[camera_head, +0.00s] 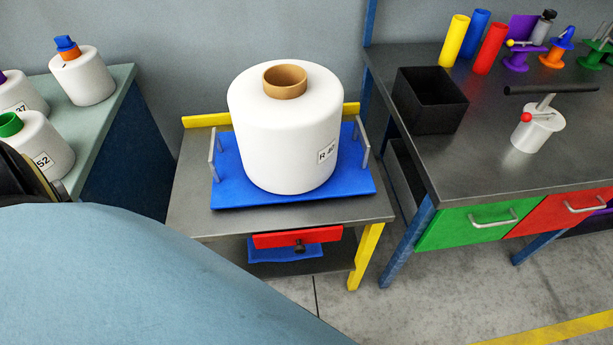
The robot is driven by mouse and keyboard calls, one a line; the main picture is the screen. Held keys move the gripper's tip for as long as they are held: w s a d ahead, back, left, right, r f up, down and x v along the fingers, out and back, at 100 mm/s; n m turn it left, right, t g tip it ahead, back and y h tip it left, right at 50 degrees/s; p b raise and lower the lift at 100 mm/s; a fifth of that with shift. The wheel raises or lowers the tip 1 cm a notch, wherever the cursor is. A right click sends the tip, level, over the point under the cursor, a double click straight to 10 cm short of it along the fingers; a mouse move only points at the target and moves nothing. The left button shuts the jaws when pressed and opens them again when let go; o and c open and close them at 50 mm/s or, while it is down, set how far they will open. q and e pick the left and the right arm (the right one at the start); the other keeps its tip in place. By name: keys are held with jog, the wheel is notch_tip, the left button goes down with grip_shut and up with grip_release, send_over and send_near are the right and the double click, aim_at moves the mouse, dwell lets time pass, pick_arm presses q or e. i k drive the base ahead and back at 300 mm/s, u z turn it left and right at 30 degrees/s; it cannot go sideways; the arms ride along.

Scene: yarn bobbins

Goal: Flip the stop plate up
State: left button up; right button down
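A yellow strip (207,119) runs along the table's back edge. A large white bobbin (285,140) with a tan core stands upright on a blue tray (230,192) with grey handles, behind the red plate. Neither of my grippers is in view.
A workbench (500,160) at right holds a black box (429,99), coloured tubes and small tools. A green drawer (467,226) and a red drawer (558,213) face front. Several smaller bobbins (83,77) stand on a left table. Floor in front of the workbench is clear.

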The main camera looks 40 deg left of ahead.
aim_at(299, 238)
jog(key=k, duration=0.35)
jog(key=u, duration=1.3)
